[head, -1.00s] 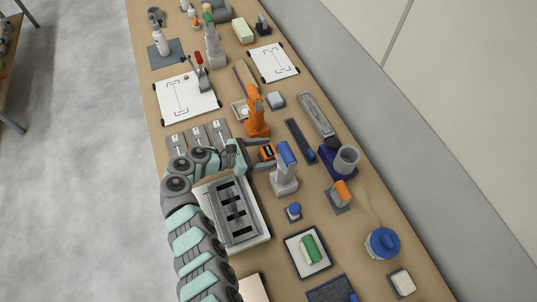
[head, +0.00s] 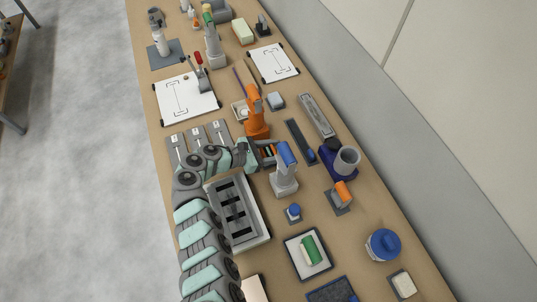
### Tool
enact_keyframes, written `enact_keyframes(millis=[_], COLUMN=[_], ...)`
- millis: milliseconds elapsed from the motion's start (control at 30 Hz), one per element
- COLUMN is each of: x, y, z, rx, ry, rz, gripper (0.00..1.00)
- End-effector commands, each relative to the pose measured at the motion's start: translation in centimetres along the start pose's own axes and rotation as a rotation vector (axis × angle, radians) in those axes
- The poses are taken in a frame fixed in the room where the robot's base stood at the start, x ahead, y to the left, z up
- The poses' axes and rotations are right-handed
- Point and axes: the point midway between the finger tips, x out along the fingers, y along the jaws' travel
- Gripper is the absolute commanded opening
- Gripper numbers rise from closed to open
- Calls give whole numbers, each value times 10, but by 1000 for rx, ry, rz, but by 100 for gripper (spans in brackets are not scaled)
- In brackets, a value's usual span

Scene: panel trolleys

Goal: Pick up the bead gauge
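My teal and grey arm reaches up from the bottom of the head view, and my gripper (head: 266,152) is at its end near the middle of the bench. A dark part with orange bands shows at the gripper's tip; I cannot tell whether it belongs to the gripper or is an object there. The fingers are too small and hidden to read. The gripper is between the orange stand (head: 256,122) and the grey stand with a blue top (head: 285,172). I cannot tell for sure which object is the bead gauge.
A grey slotted tray (head: 262,232) lies right of my arm. Several grey plates with white labels (head: 197,140) lie just beyond the arm. A blue holder with a grey cup (head: 345,160) and a long dark bar (head: 297,138) are to the right. Bare bench shows near the right edge.

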Motion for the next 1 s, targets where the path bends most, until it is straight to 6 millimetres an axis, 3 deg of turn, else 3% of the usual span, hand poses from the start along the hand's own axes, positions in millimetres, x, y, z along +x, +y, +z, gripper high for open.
enact_keyframes(millis=[367, 767, 867, 1000], x=[0, -2, -6, -17], y=[0, 0, 0, 0], z=[0, 6, 15, 42], rx=[0, 0, 2, 5], ry=[0, -1, -2, -3], rz=[0, 0, 0, 1], gripper=[0, 0, 0, 0])
